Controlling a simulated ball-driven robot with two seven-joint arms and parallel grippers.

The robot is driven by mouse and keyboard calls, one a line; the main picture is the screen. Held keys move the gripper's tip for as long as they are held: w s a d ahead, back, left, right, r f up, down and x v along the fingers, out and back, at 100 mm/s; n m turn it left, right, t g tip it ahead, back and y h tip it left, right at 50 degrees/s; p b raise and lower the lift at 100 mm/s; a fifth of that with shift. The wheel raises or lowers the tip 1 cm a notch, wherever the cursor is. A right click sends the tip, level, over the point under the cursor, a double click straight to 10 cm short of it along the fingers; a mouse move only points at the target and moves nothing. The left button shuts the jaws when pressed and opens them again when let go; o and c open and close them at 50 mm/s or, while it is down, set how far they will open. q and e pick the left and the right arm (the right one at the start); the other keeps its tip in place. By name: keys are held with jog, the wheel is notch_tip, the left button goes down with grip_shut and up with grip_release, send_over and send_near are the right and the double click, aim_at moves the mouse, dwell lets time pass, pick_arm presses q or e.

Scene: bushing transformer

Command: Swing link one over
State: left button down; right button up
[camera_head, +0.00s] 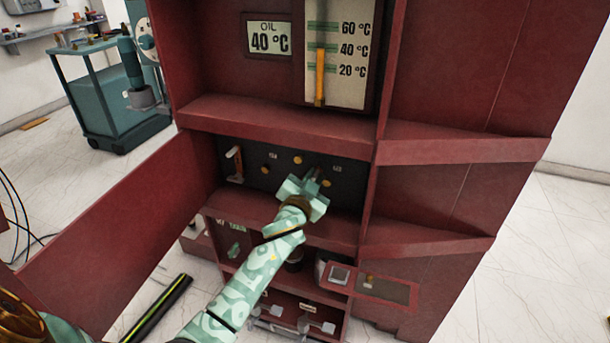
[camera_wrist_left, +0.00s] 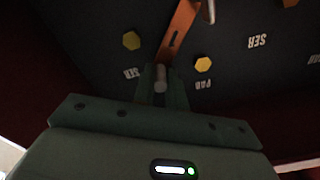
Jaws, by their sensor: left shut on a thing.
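My left gripper (camera_head: 314,182) reaches into the middle bay of the red cabinet, at the dark link panel (camera_head: 255,185). In the left wrist view my left gripper (camera_wrist_left: 162,88) is shut on a grey handle pin (camera_wrist_left: 160,78) at the near end of a copper link (camera_wrist_left: 182,28) with a slot. Yellow hexagonal studs (camera_wrist_left: 131,40) (camera_wrist_left: 203,64) sit on either side of the link, near labels reading SER and PAR. In the head view my gripper hides the held link. Another copper link (camera_head: 235,164) with a pale handle is at the panel's left. I cannot tell which link is numbered one.
An open red door (camera_head: 120,240) stands left of the bay. Shelf edges (camera_head: 275,130) lie above and below it. A small tray (camera_head: 385,289) juts out at lower right. An oil sign (camera_head: 269,40) and temperature gauge (camera_head: 338,60) are above. A teal cart (camera_head: 115,95) stands behind left.

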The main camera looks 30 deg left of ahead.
aim_at(330, 182)
pick_arm(q)
jog(key=d+f+m, duration=0.1)
jog(key=d+f+m+b, duration=0.1)
jog(key=m, duration=0.1)
jog(key=shift+w+f+m, duration=0.2)
jog(key=shift+f+m, duration=0.05)
jog(key=shift+m, duration=0.05)
jog(key=shift+d+f+m+b, duration=0.2)
jog(key=shift+f+m+b, duration=0.2)
jog(key=shift+m, duration=0.2)
jog(key=shift+w+d+f+m, duration=0.1)
jog(key=shift+f+m, duration=0.2)
jog(key=shift+m, duration=0.1)
jog(key=shift+d+f+m+b, duration=0.1)
jog(key=shift+f+m+b, duration=0.05)
jog(key=shift+m+b, duration=0.2)
pick_arm(e)
jog(key=shift+w+d+f, duration=0.1)
jog(key=shift+d+f, duration=0.55)
jog(key=shift+f, duration=0.3)
jog(key=shift+s+a, duration=0.2)
jog(key=shift+a, duration=0.05)
pick_arm(q)
jog(key=c, duration=1.4)
grip_release()
jog(key=shift+c, duration=0.2)
pick_arm(e)
jog(key=shift+s+a, duration=0.1)
